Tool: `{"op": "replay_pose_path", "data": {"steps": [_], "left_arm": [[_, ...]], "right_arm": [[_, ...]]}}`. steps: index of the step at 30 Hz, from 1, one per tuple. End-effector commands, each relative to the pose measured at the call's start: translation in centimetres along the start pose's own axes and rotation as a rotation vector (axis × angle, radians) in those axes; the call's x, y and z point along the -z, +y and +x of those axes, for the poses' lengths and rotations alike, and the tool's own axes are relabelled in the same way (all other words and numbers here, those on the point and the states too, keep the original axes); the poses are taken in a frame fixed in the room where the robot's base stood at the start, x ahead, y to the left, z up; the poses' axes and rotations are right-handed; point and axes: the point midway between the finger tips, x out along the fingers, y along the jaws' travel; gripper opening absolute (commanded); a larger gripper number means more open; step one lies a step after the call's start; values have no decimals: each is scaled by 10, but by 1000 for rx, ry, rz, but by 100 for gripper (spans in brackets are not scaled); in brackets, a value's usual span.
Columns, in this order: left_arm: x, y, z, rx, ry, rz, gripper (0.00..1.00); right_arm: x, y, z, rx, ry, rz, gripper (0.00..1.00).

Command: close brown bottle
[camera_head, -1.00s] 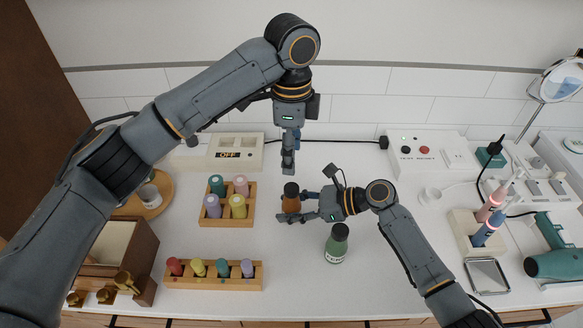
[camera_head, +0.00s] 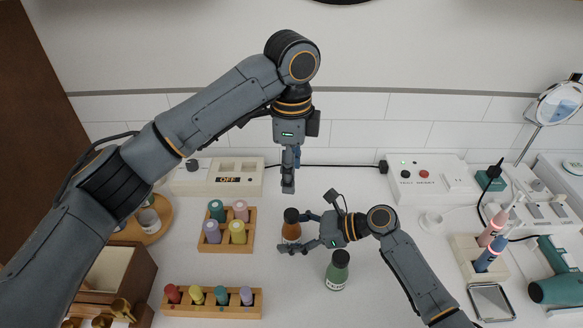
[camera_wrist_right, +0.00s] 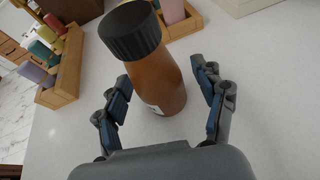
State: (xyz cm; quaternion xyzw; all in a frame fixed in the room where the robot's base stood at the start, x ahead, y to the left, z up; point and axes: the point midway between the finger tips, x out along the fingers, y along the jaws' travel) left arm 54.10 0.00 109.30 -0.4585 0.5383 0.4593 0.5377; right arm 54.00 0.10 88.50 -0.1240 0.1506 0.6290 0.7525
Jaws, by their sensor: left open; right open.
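The brown bottle (camera_head: 291,232) stands upright on the white counter with a black cap on its top. In the right wrist view the brown bottle (camera_wrist_right: 160,80) stands between the open fingers, with a gap on each side, and its black cap (camera_wrist_right: 130,32) sits on the neck; I cannot tell how tight it is. My right gripper (camera_head: 294,233) is open around the bottle's body, from the right. It also shows in the wrist view (camera_wrist_right: 163,100). My left gripper (camera_head: 288,187) points down above and behind the bottle, empty, its fingers seen edge-on.
Wooden racks of coloured bottles (camera_head: 226,248) and (camera_head: 212,311) stand at the left. A switch box (camera_head: 218,178) is behind.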

Motion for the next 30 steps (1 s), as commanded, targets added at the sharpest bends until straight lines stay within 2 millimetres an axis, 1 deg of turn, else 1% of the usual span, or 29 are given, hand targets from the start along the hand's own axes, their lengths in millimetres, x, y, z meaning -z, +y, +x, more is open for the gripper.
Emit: {"op": "replay_pose_path", "data": {"steps": [5,12,15,18,23,30], "left_arm": [[0,0,0,0,0,0,57],[0,0,0,0,0,0,57],[0,0,0,0,0,0,57],[0,0,0,0,0,0,57],[0,0,0,0,0,0,57],[0,0,0,0,0,0,57]], "right_arm": [[1,-1,-24,3,3,-2,70],[2,-1,-76,3,4,0,70],[1,0,-94,2,3,0,70],[1,0,-107,1,2,1,70],[1,0,-117,0,1,0,70],[0,0,-118,0,0,1,70]]}}
